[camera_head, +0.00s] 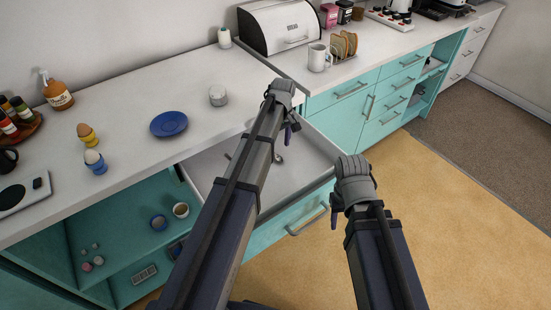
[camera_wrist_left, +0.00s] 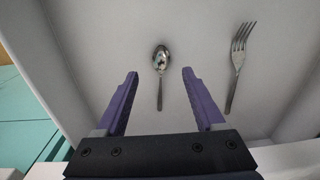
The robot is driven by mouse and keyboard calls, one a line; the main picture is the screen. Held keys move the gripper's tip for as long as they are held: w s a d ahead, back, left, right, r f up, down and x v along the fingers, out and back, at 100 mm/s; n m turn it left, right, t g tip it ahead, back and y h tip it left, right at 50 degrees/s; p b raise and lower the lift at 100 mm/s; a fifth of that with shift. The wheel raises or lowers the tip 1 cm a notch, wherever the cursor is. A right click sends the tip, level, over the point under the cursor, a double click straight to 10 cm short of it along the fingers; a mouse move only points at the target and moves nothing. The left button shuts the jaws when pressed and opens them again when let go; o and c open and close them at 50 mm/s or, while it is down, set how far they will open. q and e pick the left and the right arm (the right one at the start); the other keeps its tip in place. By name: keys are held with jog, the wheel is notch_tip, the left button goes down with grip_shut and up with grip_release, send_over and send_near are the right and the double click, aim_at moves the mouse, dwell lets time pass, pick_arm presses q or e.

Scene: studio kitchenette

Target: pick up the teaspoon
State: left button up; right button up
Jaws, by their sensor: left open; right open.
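In the left wrist view the teaspoon (camera_wrist_left: 160,62) lies on the bottom of an open white drawer, bowl away from me and handle towards me. My left gripper (camera_wrist_left: 160,75) is open, with a finger on each side of the spoon in the picture and nothing between them that I can see touched. In the head view my left gripper (camera_head: 289,130) is over the open drawer (camera_head: 310,157); its arm hides part of the drawer, and a small piece of metal cutlery shows beside it. My right gripper (camera_head: 338,205) is outside the drawer, to its right, and empty.
A fork (camera_wrist_left: 239,65) lies to the right of the teaspoon in the drawer. Below left is an open teal compartment (camera_head: 120,225). The floor at right is clear.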

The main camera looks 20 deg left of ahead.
aim_at(278, 159)
pick_arm(q)
jog(key=shift+s+f+b, duration=0.2)
jog(key=shift+f+b, duration=2.45)
jog(key=shift+r, duration=0.1)
grip_shut()
